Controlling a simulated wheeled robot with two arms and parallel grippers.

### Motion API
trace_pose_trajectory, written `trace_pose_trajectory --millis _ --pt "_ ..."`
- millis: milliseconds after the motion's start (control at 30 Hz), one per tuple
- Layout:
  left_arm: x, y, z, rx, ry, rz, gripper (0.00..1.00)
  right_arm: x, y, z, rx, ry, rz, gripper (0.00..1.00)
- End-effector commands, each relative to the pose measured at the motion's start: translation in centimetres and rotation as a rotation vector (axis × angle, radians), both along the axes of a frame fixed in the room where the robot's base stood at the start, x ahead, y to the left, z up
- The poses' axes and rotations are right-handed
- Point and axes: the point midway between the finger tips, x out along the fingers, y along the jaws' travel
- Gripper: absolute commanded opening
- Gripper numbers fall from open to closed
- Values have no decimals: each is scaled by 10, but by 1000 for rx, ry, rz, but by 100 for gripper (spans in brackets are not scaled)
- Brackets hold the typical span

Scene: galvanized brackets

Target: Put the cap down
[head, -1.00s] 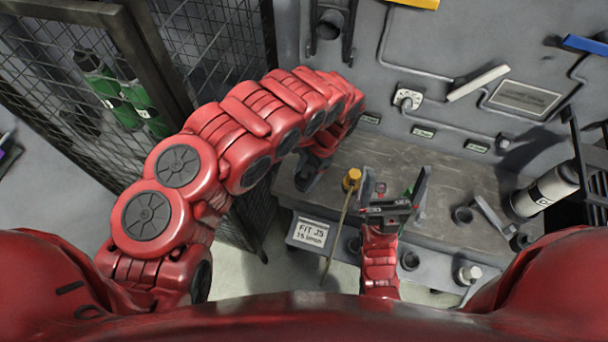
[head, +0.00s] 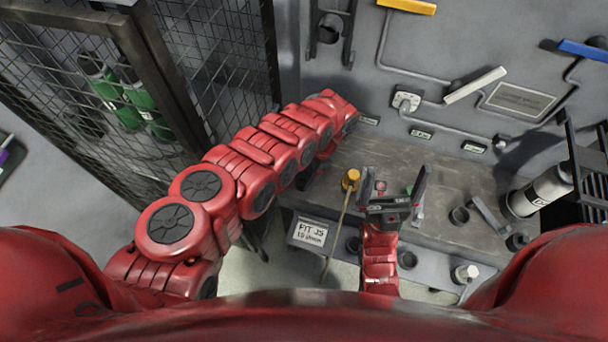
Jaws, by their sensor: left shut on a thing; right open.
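My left gripper (head: 312,174) is mostly hidden behind its own red arm, over the left end of the grey workbench (head: 350,152). Only a dark part of it shows. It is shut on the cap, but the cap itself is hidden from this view. My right gripper (head: 396,188) is open, with its two dark fingers pointing up and apart, over the front middle of the bench. A small red round thing (head: 381,186) and a bit of green show around its fingers; I cannot tell whether they touch it.
A yellow-headed rod (head: 351,178) leans at the bench front beside a white label (head: 310,232). A mesh cage (head: 215,65) with green bottles is at left. The bench's back middle is clear.

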Motion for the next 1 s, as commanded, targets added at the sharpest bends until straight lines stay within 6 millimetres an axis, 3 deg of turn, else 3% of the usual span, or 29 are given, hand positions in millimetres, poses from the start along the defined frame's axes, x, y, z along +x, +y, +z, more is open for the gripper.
trace_pose_trajectory --millis 200,233,300,733,1000 --pt "0 0 -5 0 1 0 12 0 0 -5 0 0 0 100" --pt "0 0 -4 0 0 1 68 0 0 -5 0 0 0 100" --pt "0 0 -3 0 0 1 78 0 0 -3 0 0 0 100" --pt "1 -2 3 -1 0 0 78 0 0 -3 0 0 0 100" --pt "10 -15 40 0 -5 1 78 0 0 -22 0 0 0 100"
